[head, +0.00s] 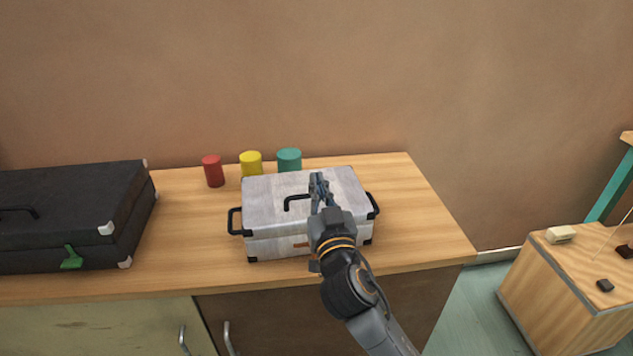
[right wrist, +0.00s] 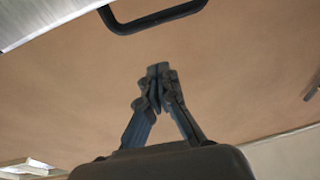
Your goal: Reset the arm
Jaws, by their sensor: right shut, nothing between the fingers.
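My right gripper (head: 318,182) is over the lid of a pale grey case (head: 268,218) in the head view, its arm coming in from the lower right. Its fingers are shut with nothing between them. In the right wrist view the gripper (right wrist: 158,72) shows its fingertips together, apart from a dark handle (right wrist: 150,20) at the top. The case is closed and has black handles at its sides and on its lid; my gripper and arm hide part of its lid and front. My left gripper is not in view.
A black case (head: 70,215) with a green latch stands at the left of the wooden table (head: 185,235). Red (head: 213,172), yellow (head: 251,163) and teal (head: 289,159) cylinders stand behind the grey case. A wooden box (head: 570,285) stands at the lower right. The table's right end is clear.

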